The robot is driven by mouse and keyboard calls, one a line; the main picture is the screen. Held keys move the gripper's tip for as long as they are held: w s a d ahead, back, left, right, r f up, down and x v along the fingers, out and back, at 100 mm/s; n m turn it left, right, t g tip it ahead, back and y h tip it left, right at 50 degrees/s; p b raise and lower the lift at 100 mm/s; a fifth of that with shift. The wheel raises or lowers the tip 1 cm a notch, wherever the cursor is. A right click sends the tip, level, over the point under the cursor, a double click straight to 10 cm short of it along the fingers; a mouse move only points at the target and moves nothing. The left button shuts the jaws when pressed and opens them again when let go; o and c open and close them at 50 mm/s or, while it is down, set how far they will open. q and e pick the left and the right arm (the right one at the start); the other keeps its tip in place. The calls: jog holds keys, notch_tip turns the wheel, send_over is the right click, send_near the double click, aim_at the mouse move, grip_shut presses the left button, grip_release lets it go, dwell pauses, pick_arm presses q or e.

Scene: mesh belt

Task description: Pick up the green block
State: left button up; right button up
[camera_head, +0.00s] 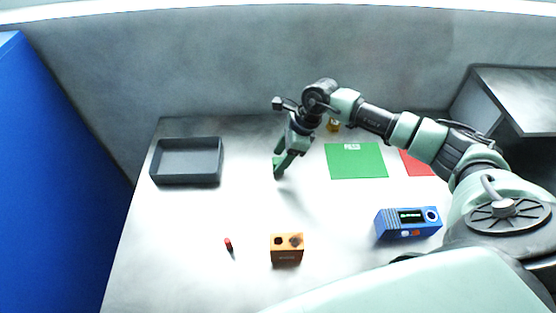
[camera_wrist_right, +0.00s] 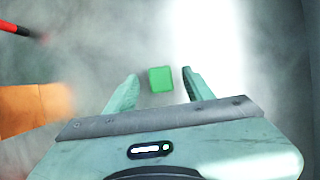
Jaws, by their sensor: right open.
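The green block (camera_wrist_right: 160,79) lies on the table in the right wrist view, between and slightly beyond the two fingertips of my right gripper (camera_wrist_right: 160,84). The fingers are open, with a gap visible on each side of the block. In the head view my right gripper (camera_head: 280,169) points down near the table's middle, right of the grey tray. There I cannot clearly tell the block apart from the green fingers. My left gripper is not in view.
A grey tray (camera_head: 187,183) stands at the left. An orange block with holes (camera_head: 286,256) and a small red-tipped object (camera_head: 228,243) lie at the front. A blue device (camera_head: 391,231), green mat (camera_head: 357,165) and red mat (camera_head: 415,167) are to the right.

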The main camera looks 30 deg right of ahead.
aim_at(278, 160)
jog(key=shift+w+a+f, duration=0.15)
jog(key=shift+a+f, duration=0.1)
jog(key=shift+f, duration=0.35)
jog(key=shift+w+a+f, duration=0.1)
jog(key=shift+f, duration=0.3)
grip_shut()
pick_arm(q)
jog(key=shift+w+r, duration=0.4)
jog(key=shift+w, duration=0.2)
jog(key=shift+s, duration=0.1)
pick_arm(e)
jog(key=shift+r, duration=0.1)
